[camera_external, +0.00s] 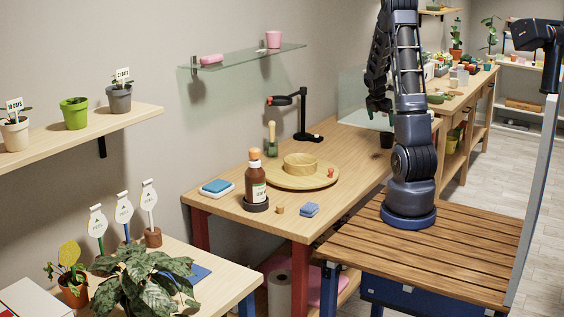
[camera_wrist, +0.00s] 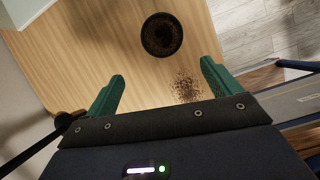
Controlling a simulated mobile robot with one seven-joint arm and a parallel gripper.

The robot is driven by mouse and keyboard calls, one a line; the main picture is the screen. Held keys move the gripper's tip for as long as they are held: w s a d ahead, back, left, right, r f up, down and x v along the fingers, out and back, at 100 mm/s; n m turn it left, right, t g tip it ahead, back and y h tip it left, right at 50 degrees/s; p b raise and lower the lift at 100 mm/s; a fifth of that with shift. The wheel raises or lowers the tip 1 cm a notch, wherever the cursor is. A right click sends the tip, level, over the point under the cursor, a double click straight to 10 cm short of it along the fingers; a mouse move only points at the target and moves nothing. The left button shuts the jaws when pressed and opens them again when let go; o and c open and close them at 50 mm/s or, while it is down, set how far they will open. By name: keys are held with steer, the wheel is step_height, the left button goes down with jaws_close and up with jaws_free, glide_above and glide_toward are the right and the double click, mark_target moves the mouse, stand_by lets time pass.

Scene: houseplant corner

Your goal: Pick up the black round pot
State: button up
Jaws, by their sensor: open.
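The black round pot (camera_wrist: 161,35) stands on the wooden table (camera_wrist: 60,60) in the wrist view, seen from above, with dark soil inside. It appears ahead of my gripper (camera_wrist: 162,72), whose two green fingers are spread apart with nothing between them. The pot is roughly centred between the fingers but beyond their tips. In the external view a small dark pot (camera_external: 386,140) shows beside my arm at the table's far end, partly hidden. My gripper (camera_external: 378,105) hangs above it there, dark and pointing down.
Loose soil (camera_wrist: 186,87) lies on the table near the right finger. A clear upright panel (camera_external: 354,96) stands beside my gripper. A black lamp-like stand (camera_external: 302,120), a round wooden board (camera_external: 325,179) and a sauce bottle (camera_external: 256,186) are nearer on the table.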

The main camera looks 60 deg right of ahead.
mark_target(388, 139)
steer(key=shift+s+d+f+n, duration=0.2)
steer(key=shift+s+d+f, duration=0.15)
steer(key=shift+d+f, duration=0.25)
steer(key=shift+s+d+f+n, duration=0.2)
steer(key=shift+s+d+f, duration=0.15)
steer(key=shift+d+f, duration=0.25)
steer(key=shift+x, duration=5.1)
steer(key=shift+d+r, duration=0.1)
steer(key=shift+d, duration=0.1)
steer(key=shift+c, duration=0.4)
steer(key=c, duration=1)
